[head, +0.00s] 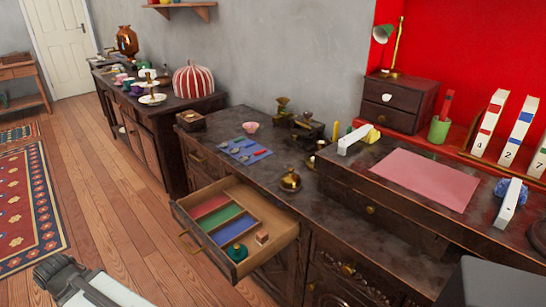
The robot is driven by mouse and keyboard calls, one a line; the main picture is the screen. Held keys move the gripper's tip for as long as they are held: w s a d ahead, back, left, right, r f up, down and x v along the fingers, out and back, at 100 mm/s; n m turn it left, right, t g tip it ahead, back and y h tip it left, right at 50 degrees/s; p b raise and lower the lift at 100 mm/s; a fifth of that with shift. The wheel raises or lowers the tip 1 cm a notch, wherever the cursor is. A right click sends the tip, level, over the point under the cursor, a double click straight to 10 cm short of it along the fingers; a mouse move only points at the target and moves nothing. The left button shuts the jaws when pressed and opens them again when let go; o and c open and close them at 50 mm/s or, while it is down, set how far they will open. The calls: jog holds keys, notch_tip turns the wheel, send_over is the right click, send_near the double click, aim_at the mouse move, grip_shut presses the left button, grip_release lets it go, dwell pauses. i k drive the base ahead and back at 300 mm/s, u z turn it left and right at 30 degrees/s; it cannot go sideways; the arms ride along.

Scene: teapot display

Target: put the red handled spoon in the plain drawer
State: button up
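A blue mat (236,147) lies on the dark cabinet top, with several spoons on it. One of them, at the mat's right, shows a red handle (261,154) and lies flat. A drawer (288,232) below is pulled open. Its inside has red, green and blue strips and a bare wood part at the right, where a green round pot and a small wooden block sit. Which drawer is the plain one, I cannot tell. Part of my arm shows at the lower left, apart from the mat and drawer; no gripper fingers show.
A pink cup (251,127), brass pieces (290,181) and a dark wooden box (191,120) stand around the mat. Open floor (120,220) lies left of the cabinet.

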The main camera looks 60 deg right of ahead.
aim_at(207, 209)
jog(key=z, duration=0.3)
jog(key=i, duration=1)
jog(key=u, duration=0.05)
